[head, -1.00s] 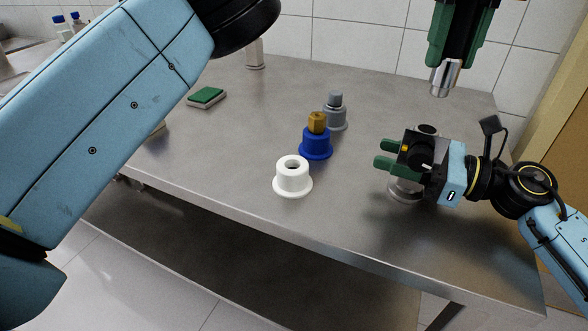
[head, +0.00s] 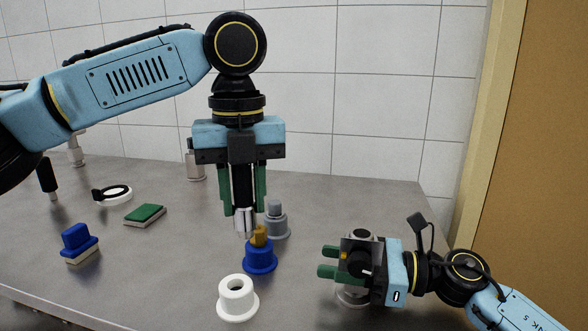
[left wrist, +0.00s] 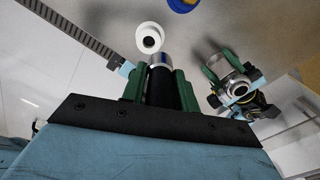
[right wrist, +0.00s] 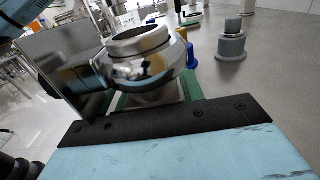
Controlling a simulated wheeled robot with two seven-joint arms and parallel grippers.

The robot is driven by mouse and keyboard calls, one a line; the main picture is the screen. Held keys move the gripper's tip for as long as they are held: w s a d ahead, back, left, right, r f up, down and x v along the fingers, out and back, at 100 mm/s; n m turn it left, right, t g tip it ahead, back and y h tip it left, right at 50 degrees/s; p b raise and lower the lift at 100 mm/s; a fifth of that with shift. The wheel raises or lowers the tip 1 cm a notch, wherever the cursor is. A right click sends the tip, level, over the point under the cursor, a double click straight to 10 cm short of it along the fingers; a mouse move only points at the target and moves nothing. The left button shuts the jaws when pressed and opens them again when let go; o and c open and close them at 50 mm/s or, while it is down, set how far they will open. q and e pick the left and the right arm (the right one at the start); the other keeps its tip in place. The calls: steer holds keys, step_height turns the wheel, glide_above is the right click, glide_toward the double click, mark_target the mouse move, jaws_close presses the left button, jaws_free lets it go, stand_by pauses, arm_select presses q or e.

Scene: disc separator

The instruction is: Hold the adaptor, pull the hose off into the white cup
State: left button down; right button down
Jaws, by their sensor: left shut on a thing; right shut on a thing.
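My left gripper (head: 243,205) is shut on a black hose with a silver end (head: 244,222), which hangs down apart from the adaptor. In the head view the silver end shows just above the brass-topped blue cup; its depth is hard to tell. The white cup (head: 238,299) stands upright on the table, its hole empty. In the left wrist view the white cup (left wrist: 149,38) appears just beyond the hose tip (left wrist: 160,61). My right gripper (head: 328,262) is shut on the metal adaptor (head: 352,296), whose open ring (right wrist: 140,42) shows in the right wrist view.
The blue cup (head: 260,260) with a brass piece and a grey cup (head: 276,226) stand behind the white cup. A green sponge (head: 145,214), a blue-handled block (head: 79,240) and a white ring (head: 113,195) lie at left. The table (head: 180,260) left of the cups is clear.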

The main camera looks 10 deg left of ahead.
steer(key=shift+f, duration=0.4)
arm_select(q)
steer(key=shift+s+a+f, duration=0.7)
steer(key=shift+s+a, duration=0.15)
steer(key=shift+a, duration=0.05)
steer(key=shift+f, duration=2.8)
steer(key=shift+f, duration=1.05)
steer(key=shift+f, duration=0.2)
steer(key=c, duration=1)
jaws_free()
steer(key=shift+o, duration=0.2)
